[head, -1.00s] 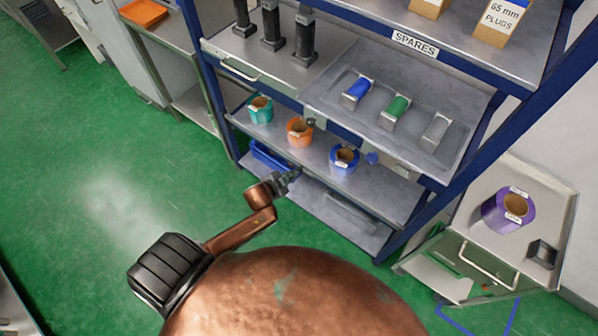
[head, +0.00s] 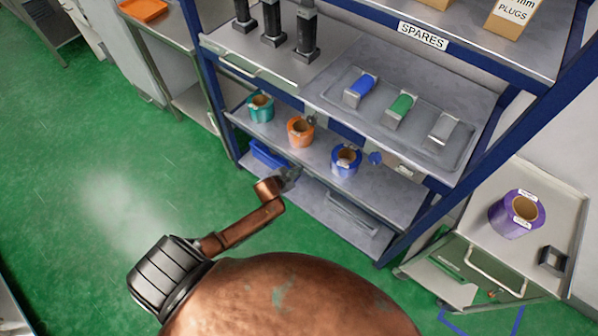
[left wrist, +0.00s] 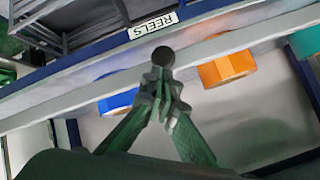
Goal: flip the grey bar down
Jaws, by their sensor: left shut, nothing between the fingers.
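My left gripper (head: 291,176) is in front of the lower shelves in the head view, below the orange reel. In the left wrist view its fingers (left wrist: 162,78) are together and empty. A dark round knob (left wrist: 163,56) appears just beyond the fingertips; contact is unclear. My right gripper is not in view.
Teal (head: 260,107), orange (head: 300,130) and blue (head: 346,160) reels stand on the shelf (head: 395,195). A blue bin (head: 268,156) sits below. A tray above holds blue, green and grey pieces (head: 443,128). A purple reel (head: 517,212) stands at right. Green floor is clear at left.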

